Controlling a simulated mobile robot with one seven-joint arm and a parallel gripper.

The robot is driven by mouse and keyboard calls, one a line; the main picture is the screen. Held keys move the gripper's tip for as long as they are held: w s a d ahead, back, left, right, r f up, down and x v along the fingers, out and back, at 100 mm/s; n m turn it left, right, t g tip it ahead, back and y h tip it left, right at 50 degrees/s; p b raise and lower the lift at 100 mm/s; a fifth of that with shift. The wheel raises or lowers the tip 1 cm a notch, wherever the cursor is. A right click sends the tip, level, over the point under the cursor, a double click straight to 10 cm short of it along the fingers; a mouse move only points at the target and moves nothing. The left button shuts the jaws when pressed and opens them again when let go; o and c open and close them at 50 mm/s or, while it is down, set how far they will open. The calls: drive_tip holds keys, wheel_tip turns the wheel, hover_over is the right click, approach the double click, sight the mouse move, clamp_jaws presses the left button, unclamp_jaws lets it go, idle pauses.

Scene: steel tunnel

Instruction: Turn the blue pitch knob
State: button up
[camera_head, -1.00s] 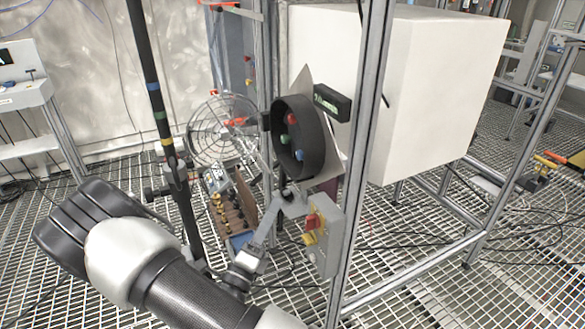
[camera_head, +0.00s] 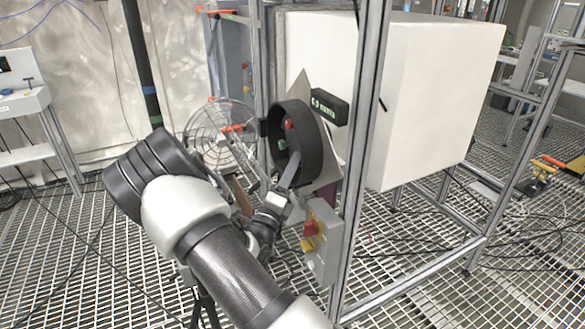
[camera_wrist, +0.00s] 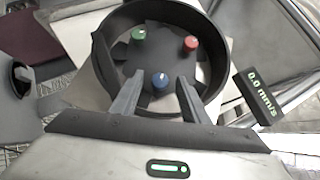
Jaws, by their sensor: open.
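The blue pitch knob (camera_wrist: 160,80) is the lowest of three knobs inside a round black housing in the wrist view. My gripper (camera_wrist: 157,84) is open, with one finger on each side of the blue knob in the picture; I cannot tell whether either touches it. A green knob (camera_wrist: 137,37) and a red knob (camera_wrist: 190,43) sit above it, clear of the fingers. In the head view the black housing (camera_head: 319,160) faces left, with the red knob (camera_head: 289,124) and green knob (camera_head: 282,144) showing. The blue knob is hidden there behind my gripper (camera_head: 286,176).
A metal frame post (camera_head: 362,150) and large white box (camera_head: 435,90) stand right. A round wire fan guard (camera_head: 217,135) is behind.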

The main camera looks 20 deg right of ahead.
drive_tip(key=shift+w+d+r, duration=0.25)
drive_tip(key=shift+w+d, duration=0.05)
drive_tip(key=shift+d, duration=0.05)
clamp_jaws()
drive_tip(key=shift+f, duration=0.1)
drive_tip(key=shift+w+f+m+g+h+b, duration=0.1)
drive_tip(key=shift+m+g+h+b, duration=1.2)
drive_tip(key=shift+m, duration=1.05)
drive_tip(key=shift+w+f+m+g+h+b, duration=0.15)
drive_tip(key=shift+m+g+h+b, duration=0.75)
drive_tip(key=shift+m+h, duration=1.15)
drive_tip(key=shift+w+f+m+g+h+b, duration=0.1)
drive_tip(key=shift+m+g+h+b, duration=0.95)
drive_tip(key=shift+m, duration=1.65)
drive_tip(key=shift+m+g+h, duration=0.3)
drive_tip(key=shift+g, duration=0.35)
